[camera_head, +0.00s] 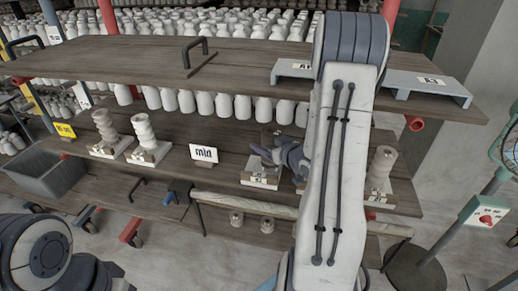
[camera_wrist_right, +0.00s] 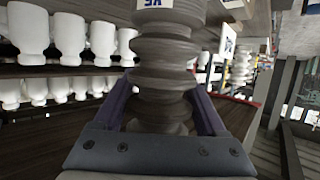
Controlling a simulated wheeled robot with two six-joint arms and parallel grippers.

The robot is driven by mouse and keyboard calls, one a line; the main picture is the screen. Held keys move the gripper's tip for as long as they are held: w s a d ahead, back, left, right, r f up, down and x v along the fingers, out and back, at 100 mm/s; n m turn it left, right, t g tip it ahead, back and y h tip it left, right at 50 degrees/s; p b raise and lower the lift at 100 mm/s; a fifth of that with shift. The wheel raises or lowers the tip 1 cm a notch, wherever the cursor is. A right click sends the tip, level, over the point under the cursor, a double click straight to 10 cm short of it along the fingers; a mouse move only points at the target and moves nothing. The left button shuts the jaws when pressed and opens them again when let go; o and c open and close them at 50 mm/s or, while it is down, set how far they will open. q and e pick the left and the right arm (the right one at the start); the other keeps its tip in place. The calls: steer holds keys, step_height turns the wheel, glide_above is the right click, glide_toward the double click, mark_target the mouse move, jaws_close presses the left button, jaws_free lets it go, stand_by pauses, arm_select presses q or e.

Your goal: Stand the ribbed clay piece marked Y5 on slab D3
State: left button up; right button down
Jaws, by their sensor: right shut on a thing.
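The ribbed clay piece Y5 (camera_wrist_right: 165,70) is grey, with a blue-and-white label upside down near the top edge of the right wrist view. My right gripper (camera_wrist_right: 165,118) is shut on it, one dark finger on each side. In the head view my right gripper (camera_head: 287,157) is low over the middle shelf, just above and behind a pale slab (camera_head: 258,185); the slab's mark is too small to read, so I cannot tell if it is D3. The arm hides most of the held piece there. My left arm shows at the lower left, its gripper out of view.
Ribbed pieces stand on slabs at the left (camera_head: 103,127) (camera_head: 145,131) and right (camera_head: 383,160) of the middle shelf (camera_head: 225,168). A "mid" sign (camera_head: 204,153) stands left of my gripper. The upper plank (camera_head: 130,52) overhangs, with white jars behind. A grey bin (camera_head: 45,177) is far left.

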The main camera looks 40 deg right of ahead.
steer(key=w+f, duration=0.1)
steer(key=w, duration=0.1)
steer(key=w+f+p, duration=0.1)
steer(key=w+f, duration=0.1)
steer(key=shift+d+f, duration=0.1)
steer(key=shift+d, duration=0.1)
stand_by(0.3)
